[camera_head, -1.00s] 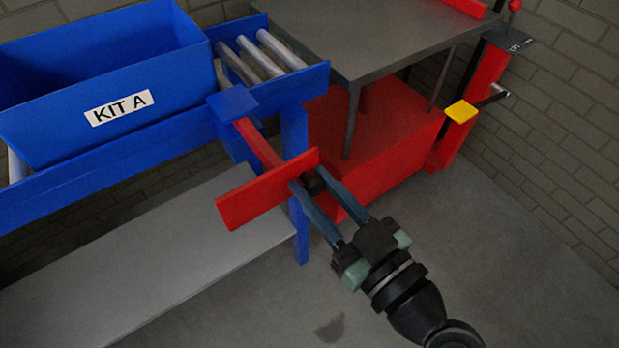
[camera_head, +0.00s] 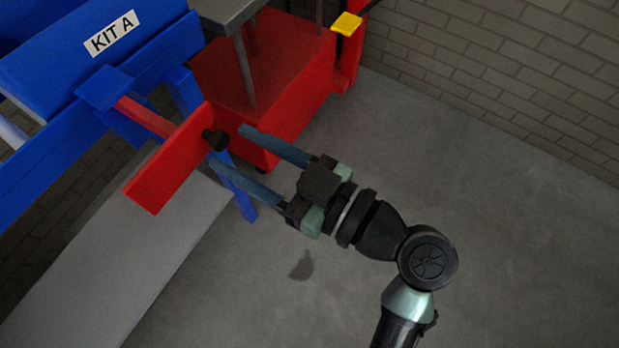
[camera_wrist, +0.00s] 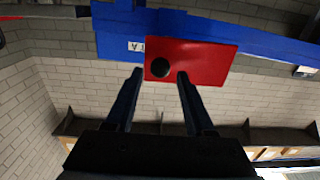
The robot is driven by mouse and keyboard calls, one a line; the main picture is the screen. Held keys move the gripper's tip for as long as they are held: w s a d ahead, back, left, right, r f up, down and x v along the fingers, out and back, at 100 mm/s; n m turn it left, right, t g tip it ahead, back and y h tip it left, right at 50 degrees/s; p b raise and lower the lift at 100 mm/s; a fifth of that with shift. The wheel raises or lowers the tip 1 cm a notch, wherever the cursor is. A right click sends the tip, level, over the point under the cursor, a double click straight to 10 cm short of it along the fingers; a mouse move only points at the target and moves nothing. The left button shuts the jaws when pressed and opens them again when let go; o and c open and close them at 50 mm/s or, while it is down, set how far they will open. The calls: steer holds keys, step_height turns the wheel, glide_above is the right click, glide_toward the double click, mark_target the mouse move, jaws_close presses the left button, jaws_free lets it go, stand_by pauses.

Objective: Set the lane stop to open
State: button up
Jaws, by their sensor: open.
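The lane stop is a red plate (camera_head: 166,170) on a red arm (camera_head: 146,117) that reaches out from a blue block (camera_head: 106,87) at the lane's end. A black knob (camera_head: 215,140) stands out from the plate's face. In the wrist view the plate (camera_wrist: 206,62) fills the upper middle, with the knob (camera_wrist: 160,67) left of its centre. My gripper (camera_head: 228,145) is open and points at the plate. In the head view the knob lies close to the fingertips, slightly beyond them. In the wrist view it appears between the fingertips (camera_wrist: 160,75). Nothing is held.
The blue KIT A bin (camera_head: 60,50) sits on the blue lane behind the plate. A grey shelf (camera_head: 130,262) lies below. A red base with a grey table post (camera_head: 262,85) and a yellow-topped red post (camera_head: 346,24) stand behind. The floor at right is clear.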

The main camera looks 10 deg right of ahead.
steer(key=v, duration=0.9)
steer(key=shift+s+d+p, duration=0.2)
steer(key=shift+d+p, duration=0.05)
steer(key=shift+p, duration=0.1)
